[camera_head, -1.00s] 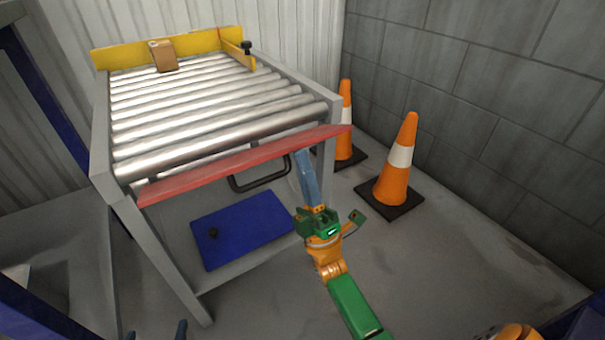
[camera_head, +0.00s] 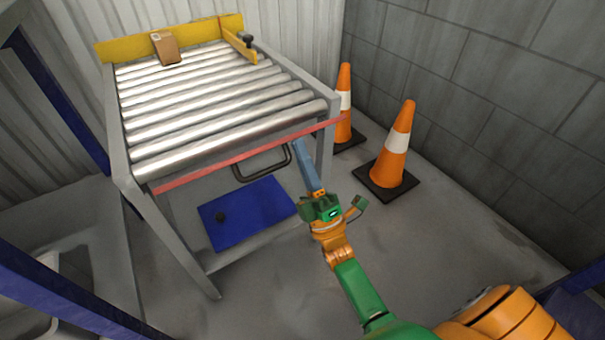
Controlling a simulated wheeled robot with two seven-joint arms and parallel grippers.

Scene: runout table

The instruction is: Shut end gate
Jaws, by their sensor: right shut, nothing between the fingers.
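The end gate (camera_head: 235,160) is a long red bar across the near end of the roller table (camera_head: 125,180). It lies at about the level of the near rollers and shows as a narrow strip. A black U-shaped handle (camera_head: 262,168) shows just below it. My right gripper (camera_head: 300,146) points up and away, its blue fingers shut and empty. The fingertips are just under the right part of the gate, right of the handle; I cannot tell whether they touch it. My left gripper is not in view.
A brown box (camera_head: 167,50) stands against the yellow back stop (camera_head: 125,49) on the rollers (camera_head: 210,110). Two orange cones (camera_head: 396,143) (camera_head: 343,105) stand right of the table. A blue panel (camera_head: 247,208) lies below the handle. The floor in front is clear.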

